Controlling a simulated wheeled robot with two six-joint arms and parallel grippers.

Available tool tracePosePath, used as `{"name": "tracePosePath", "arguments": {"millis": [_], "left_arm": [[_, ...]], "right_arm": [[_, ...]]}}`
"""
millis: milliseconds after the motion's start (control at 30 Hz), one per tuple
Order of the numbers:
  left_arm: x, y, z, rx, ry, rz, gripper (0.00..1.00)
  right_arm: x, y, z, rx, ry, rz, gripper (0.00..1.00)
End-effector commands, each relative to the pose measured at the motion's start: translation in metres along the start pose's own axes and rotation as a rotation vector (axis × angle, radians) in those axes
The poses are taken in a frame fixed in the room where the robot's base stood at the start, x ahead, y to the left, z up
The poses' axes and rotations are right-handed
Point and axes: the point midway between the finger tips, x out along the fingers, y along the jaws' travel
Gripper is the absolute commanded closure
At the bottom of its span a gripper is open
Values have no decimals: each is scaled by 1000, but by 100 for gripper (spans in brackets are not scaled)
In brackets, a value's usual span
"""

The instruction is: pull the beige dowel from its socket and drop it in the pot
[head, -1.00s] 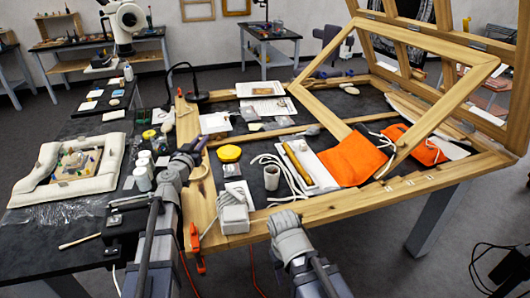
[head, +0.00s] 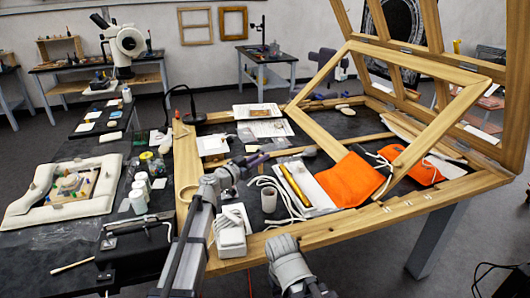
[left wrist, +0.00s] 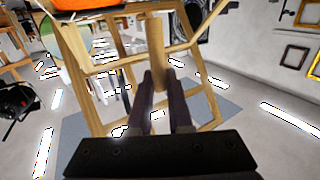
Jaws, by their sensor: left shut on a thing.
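My left gripper (head: 255,160) is raised over the wooden frame in the head view. In the left wrist view its two dark fingers (left wrist: 159,88) are shut on the beige dowel (left wrist: 156,50), which sticks out beyond the tips. In the head view the dowel cannot be made out clearly. A round wooden ring (head: 189,193), which looks like the socket, sits at the frame's left corner, left of my gripper. A small grey cup (head: 269,201), which looks like the pot, stands inside the frame, below my gripper in the picture.
An orange cloth (head: 350,178) and a white tray (head: 318,195) lie to the right. A tilted wooden frame (head: 440,125) rises at the right.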

Motion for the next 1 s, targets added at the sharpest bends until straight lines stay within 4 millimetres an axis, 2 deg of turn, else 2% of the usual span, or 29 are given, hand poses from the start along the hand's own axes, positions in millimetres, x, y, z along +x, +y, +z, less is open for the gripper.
{"name": "tracePosePath", "arguments": {"millis": [100,433,900,1000], "left_arm": [[10,10,-4,0,0,36,100],[10,12,4,0,0,43,100],[10,12,52,0,0,42,100],[10,12,57,0,0,42,100]], "right_arm": [[-4,0,0,0,0,0,50],[4,0,0,0,0,0,50],[52,-5,-3,0,0,0,50],[57,-6,-3,0,0,0,50]]}}
